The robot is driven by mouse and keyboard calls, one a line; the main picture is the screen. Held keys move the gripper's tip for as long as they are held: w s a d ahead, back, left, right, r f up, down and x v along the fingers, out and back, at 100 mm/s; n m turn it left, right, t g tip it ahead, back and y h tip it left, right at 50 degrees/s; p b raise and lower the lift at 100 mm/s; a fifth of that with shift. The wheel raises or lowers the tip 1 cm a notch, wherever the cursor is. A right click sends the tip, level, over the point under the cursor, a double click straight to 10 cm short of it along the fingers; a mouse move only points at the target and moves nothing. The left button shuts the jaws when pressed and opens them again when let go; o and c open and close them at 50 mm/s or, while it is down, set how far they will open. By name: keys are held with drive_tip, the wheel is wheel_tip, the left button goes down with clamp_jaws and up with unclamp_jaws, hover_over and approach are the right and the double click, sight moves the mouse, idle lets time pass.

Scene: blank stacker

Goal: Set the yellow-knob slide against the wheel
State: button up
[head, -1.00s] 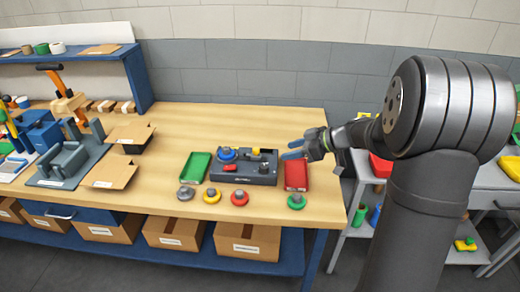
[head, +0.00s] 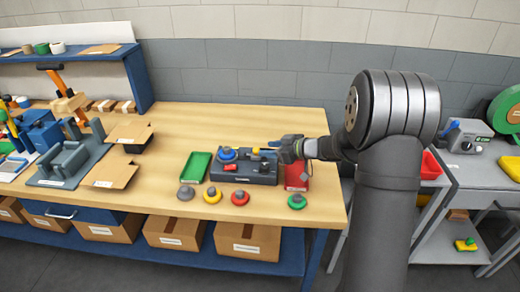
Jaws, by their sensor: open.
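The dark grey stacker unit (head: 262,178) sits on the wooden bench. A blue round part (head: 228,155), seemingly the wheel, is on its left end. The yellow knob (head: 256,150) of the slide stands at the unit's back edge, to the right of the blue part with a gap between them. My gripper (head: 272,147) is open and empty, with its blue-tipped fingers pointing left, just right of the knob at about its height. I cannot tell whether a finger touches the knob. The slide's body under the knob is too small to make out.
A green tray (head: 195,167) lies left of the unit. A red tray (head: 297,174) lies right of it, partly under my gripper. Several knobbed discs, grey (head: 186,193), yellow (head: 212,196), red (head: 240,198) and green (head: 297,202), stand along the front. The bench behind is clear.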

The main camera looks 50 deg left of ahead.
sight(257, 149)
drive_tip(key=shift+x, duration=2.4)
